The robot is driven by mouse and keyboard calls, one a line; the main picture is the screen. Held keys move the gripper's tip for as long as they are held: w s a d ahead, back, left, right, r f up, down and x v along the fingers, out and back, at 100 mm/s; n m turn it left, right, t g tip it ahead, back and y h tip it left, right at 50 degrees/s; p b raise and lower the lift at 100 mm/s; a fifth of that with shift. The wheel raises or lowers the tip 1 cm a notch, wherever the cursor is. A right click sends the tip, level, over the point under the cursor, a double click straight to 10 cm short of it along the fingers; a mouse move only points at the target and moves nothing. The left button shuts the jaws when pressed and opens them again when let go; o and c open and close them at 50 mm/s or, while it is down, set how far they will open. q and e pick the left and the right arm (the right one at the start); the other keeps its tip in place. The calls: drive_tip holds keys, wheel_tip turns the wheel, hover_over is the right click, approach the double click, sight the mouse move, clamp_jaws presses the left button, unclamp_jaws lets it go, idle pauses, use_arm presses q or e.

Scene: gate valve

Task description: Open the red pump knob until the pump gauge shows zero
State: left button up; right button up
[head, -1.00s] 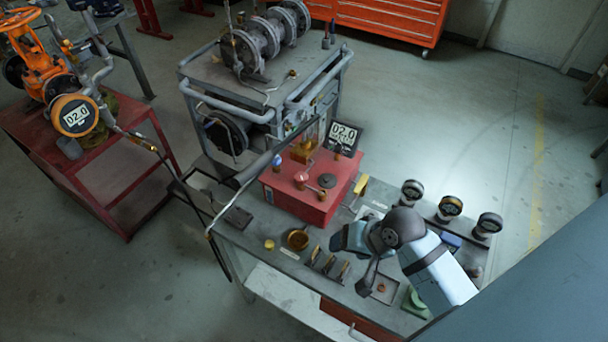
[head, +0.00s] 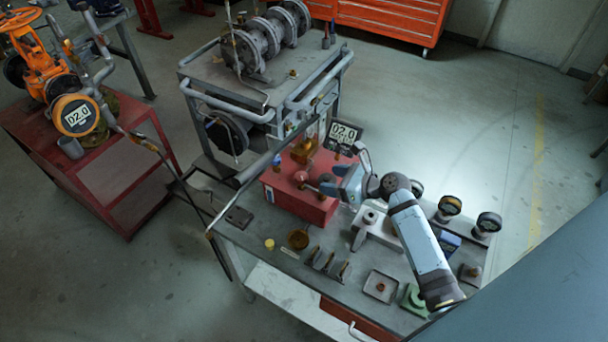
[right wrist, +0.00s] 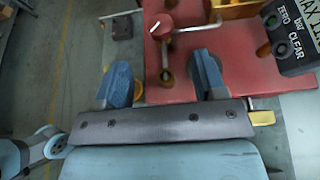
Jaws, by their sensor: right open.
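The red pump (head: 310,208) stands on the grey bench. Its round red knob (head: 301,176) is on top, and also shows in the right wrist view (right wrist: 159,26) with a white mark on it. The pump gauge (head: 343,133) is a dark box reading about 02.0; its face is partly cut off in the right wrist view (right wrist: 292,32). My right gripper (head: 331,186) is over the pump's right part, its blue fingers apart. In the right wrist view the knob is beyond the fingertips (right wrist: 163,72), not between them. A brass fitting shows between the fingers. My left gripper is not seen.
An orange gate valve (head: 28,45) with another 02.0 display (head: 76,116) stands on a red table at left. A long dark bar crosses near the pump's left side.

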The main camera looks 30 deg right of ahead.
sight(303, 176)
drive_tip(key=x, duration=0.9)
drive_tip(key=shift+w+a+f+p, duration=0.2)
drive_tip(key=shift+w+a+p, duration=0.05)
drive_tip(key=shift+w+p, duration=0.1)
drive_tip(key=shift+c, duration=0.2)
drive_tip(key=c, duration=0.9)
